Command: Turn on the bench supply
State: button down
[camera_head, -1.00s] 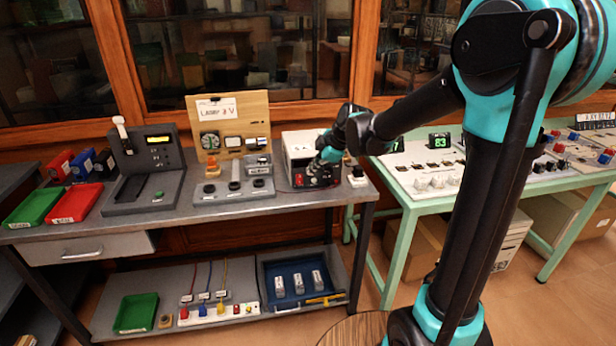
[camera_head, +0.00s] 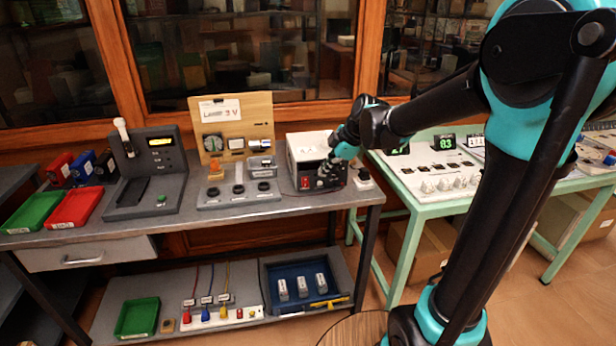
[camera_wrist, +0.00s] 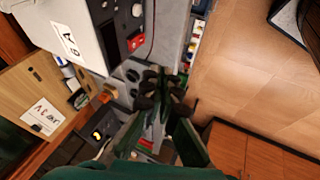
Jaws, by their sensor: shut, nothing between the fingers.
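The bench supply (camera_head: 305,146) is a box with a pale top and a dark front, on the right part of the grey bench. A red switch (camera_head: 305,182) sits at the left of its front; whether it is lit is too small to tell. My gripper (camera_head: 330,172) is shut and empty in front of the right half of that front, hiding some of it. In the wrist view my gripper (camera_wrist: 162,88) points toward the bench top, with the supply (camera_wrist: 72,35) at upper left and its red switch (camera_wrist: 136,42) apart from the fingers.
The "3 V" board (camera_head: 234,125) and its knob panel (camera_head: 238,195) stand left of the supply. A small white block with a dark knob (camera_head: 364,180) is close on its right. A green table (camera_head: 420,208) stands further right.

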send_near(304, 186)
jog(key=s+f, duration=0.1)
jog(key=f, duration=0.2)
jog(key=s+a+f, duration=0.1)
jog(key=shift+s+f, duration=0.2)
jog(key=shift+s, duration=0.15)
jog(key=w, duration=0.1)
jog(key=w+a+f, duration=0.1)
jog(key=shift+w+f, duration=0.2)
jog(key=shift+w, duration=0.1)
jog(key=shift+w+a+f, duration=0.15)
jog(key=shift+w+f, duration=0.1)
jog(key=shift+w, duration=0.35)
jog(key=shift+w+a+f+t, duration=0.1)
jog(key=shift+w+f+t, duration=0.1)
jog(key=shift+t, duration=0.3)
jog(key=shift+r, duration=0.85)
jog(key=shift+s, duration=0.1)
